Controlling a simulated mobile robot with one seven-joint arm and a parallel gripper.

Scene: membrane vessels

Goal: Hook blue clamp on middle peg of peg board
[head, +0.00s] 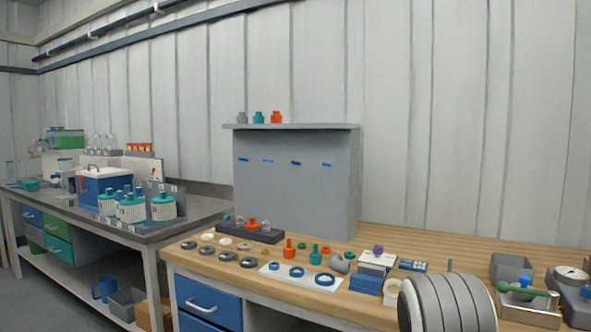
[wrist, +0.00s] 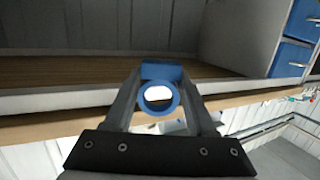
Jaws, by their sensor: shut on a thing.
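My gripper (wrist: 160,76) is shut on the blue clamp (wrist: 158,109) in the wrist view. The clamp is a blue block with a round ring, and its open hole faces the camera. The gripper and the held clamp are not visible in the head view. The grey peg board (head: 290,195) stands upright at the back of the wooden bench in the head view. It has a row of several small blue marks, including one near the middle (head: 296,163). The pegs themselves are too small to make out.
A shelf on top of the board holds several small bottles (head: 259,117). The wooden bench (head: 400,240) has a white mat with blue rings (head: 297,272), dark rings, fittings and boxes. The air before the board looks clear.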

